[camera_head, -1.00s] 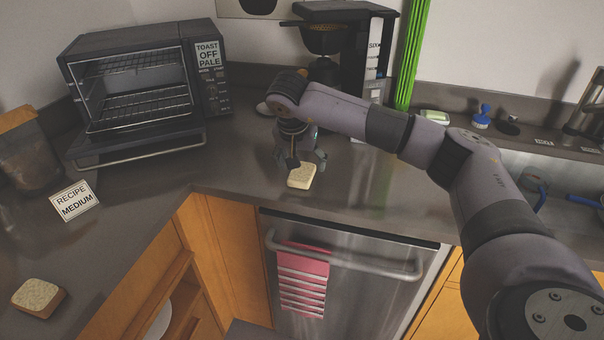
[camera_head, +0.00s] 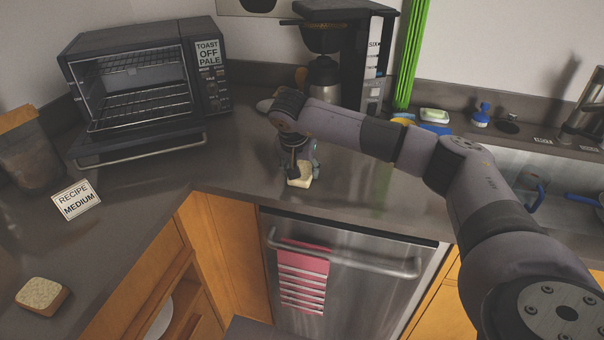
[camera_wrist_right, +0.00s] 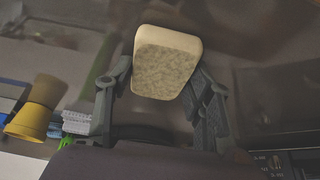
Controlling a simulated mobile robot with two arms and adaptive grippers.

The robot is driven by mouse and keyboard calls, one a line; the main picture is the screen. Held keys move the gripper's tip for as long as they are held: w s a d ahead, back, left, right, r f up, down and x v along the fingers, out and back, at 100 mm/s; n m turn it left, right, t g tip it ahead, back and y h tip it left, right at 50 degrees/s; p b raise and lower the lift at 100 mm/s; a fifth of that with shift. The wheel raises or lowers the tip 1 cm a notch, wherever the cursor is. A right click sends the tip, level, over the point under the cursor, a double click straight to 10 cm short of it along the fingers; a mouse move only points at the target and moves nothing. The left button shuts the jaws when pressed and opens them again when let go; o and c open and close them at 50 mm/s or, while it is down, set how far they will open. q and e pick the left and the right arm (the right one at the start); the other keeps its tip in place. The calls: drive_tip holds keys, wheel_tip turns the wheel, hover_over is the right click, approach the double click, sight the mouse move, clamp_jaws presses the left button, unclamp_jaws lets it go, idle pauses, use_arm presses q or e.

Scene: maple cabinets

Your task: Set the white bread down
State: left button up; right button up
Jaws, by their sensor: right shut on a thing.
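The white bread (camera_head: 301,176), a pale slice with a light crust, is at the counter (camera_head: 240,165) in front of the coffee maker. My right gripper (camera_head: 302,166) points down at it and is shut on it. In the right wrist view the bread (camera_wrist_right: 167,62) sits between the two fingers of the right gripper (camera_wrist_right: 165,90), with its speckled face toward the camera. I cannot tell whether its underside touches the counter. My left gripper is not in view.
A toaster oven (camera_head: 150,85) with its door lowered stands at the left. A brown-crusted slice (camera_head: 42,296) and a recipe card (camera_head: 75,200) lie on the left counter. A coffee maker (camera_head: 345,45) stands behind my arm. The counter between oven and bread is clear.

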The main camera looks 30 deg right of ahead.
drive_tip(key=c, duration=0.6)
drive_tip(key=shift+o, duration=0.2)
drive_tip(key=shift+r, duration=0.1)
